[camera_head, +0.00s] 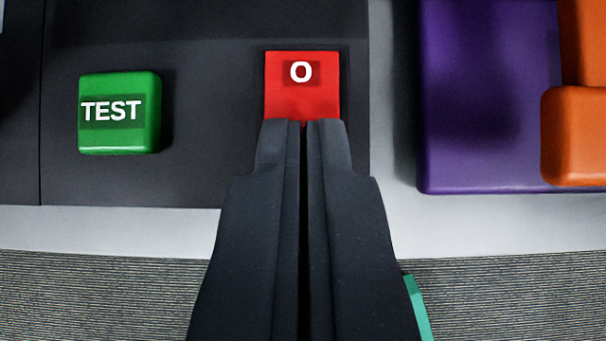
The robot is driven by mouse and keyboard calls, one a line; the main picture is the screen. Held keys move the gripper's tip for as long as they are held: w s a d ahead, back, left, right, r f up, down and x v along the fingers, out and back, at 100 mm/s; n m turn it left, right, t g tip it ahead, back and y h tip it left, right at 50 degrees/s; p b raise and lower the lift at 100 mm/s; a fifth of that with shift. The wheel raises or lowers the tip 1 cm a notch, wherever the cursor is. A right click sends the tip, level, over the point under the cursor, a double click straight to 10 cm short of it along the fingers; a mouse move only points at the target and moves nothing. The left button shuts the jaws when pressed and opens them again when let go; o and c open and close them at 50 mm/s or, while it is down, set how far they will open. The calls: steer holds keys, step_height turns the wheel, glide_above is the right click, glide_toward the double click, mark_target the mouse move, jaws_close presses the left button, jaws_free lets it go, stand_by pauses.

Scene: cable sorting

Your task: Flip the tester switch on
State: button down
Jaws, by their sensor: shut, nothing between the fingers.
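The tester switch (302,95) is a red rocker marked with a white "O", set in the dark tester panel (210,150). My gripper (303,125) is shut and empty. Its fingertips overlap the lower edge of the red switch in the picture and hide what lies below it. I cannot tell whether the tips touch the switch. The green TEST button (118,113) stands on the same panel, to the left of the switch.
A purple block (485,100) and orange pieces (575,135) are at the right. A light grey surface (110,228) borders the panel, with a striped grey surface (100,300) below. A teal piece (417,308) shows beside my gripper.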

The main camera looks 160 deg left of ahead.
steer(key=shift+f+b, duration=0.35)
steer(key=shift+b, duration=0.1)
steer(key=shift+r, duration=0.2)
steer(key=shift+r, duration=0.7)
steer(key=shift+r, duration=0.1)
steer(key=shift+r, duration=0.25)
steer(key=b+v, duration=0.1)
steer(key=v, duration=1.1)
steer(key=shift+s+a+b, duration=0.2)
steer(key=shift+s+b, duration=0.15)
steer(key=shift+s, duration=0.15)
